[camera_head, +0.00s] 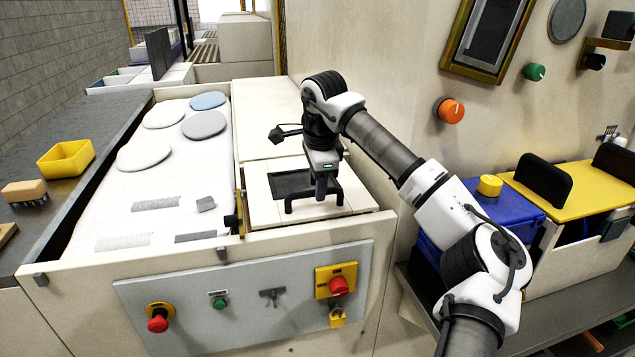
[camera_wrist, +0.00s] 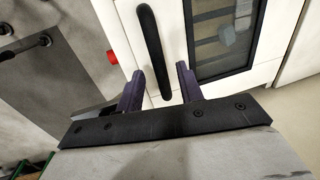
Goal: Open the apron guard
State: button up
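The apron guard appears to be the cream panel (camera_head: 262,214) with a dark window at the near end of the housing beside the white belt; it looks shut. A black bar handle (camera_head: 300,199) stands on it. In the wrist view the cream panel (camera_wrist: 178,45), its dark window (camera_wrist: 225,35) and the handle (camera_wrist: 151,40) show close up. My gripper (camera_head: 321,192) points down at the handle. In the wrist view my gripper's (camera_wrist: 160,72) two purple fingers are apart, one on each side of the handle's near end, with gaps visible on both sides.
A control panel (camera_head: 240,300) with red and green buttons is on the front face below. A wall with an orange knob (camera_head: 450,110) rises at right. Blue and yellow boxes stand at lower right. The white belt (camera_head: 175,190) holds flat discs.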

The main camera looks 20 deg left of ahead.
jog(key=shift+f, duration=0.4)
jog(key=shift+c, duration=0.5)
grip_shut()
jog(key=shift+r, duration=0.1)
